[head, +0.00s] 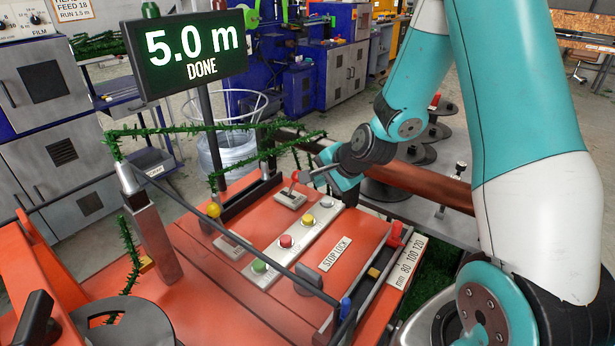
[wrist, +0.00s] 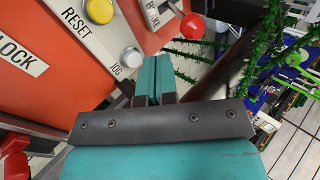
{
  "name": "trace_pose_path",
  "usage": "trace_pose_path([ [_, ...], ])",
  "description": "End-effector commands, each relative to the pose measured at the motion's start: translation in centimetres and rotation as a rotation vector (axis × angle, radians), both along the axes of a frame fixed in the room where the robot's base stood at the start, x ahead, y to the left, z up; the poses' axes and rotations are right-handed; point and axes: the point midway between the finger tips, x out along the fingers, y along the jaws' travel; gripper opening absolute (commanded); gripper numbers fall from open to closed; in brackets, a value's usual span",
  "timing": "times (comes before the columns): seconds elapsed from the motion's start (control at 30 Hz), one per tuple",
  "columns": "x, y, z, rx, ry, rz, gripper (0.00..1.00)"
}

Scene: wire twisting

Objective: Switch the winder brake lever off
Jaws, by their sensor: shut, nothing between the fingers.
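The brake lever (head: 294,178) stands on a pale plate at the back of the orange winder panel, with a red ball knob on a metal stem. In the wrist view its red knob (wrist: 192,27) is beyond my fingertips and to their right, beside a partly hidden "BRAKE" label (wrist: 160,12). My gripper (head: 314,174) is just right of the lever in the head view. In the wrist view my gripper (wrist: 153,72) has its teal fingers together and empty. I see a gap between fingertips and knob in the wrist view; its depth is hard to judge.
A button strip has green, red, yellow (head: 307,219) and grey (head: 326,202) buttons; the grey jog button (wrist: 131,57) is close to my fingers. A stop lock plate (head: 335,254) lies nearer. Green barbed wire (head: 225,130) runs behind the lever. The display (head: 190,52) reads "5.0 m DONE".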

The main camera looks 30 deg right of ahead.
Motion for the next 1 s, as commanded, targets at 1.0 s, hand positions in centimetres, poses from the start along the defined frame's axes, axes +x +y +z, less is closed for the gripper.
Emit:
trace_pose_path([
  [1.0,4.9,1.4,-1.0,-0.016,0.032,0.002,0.00],
])
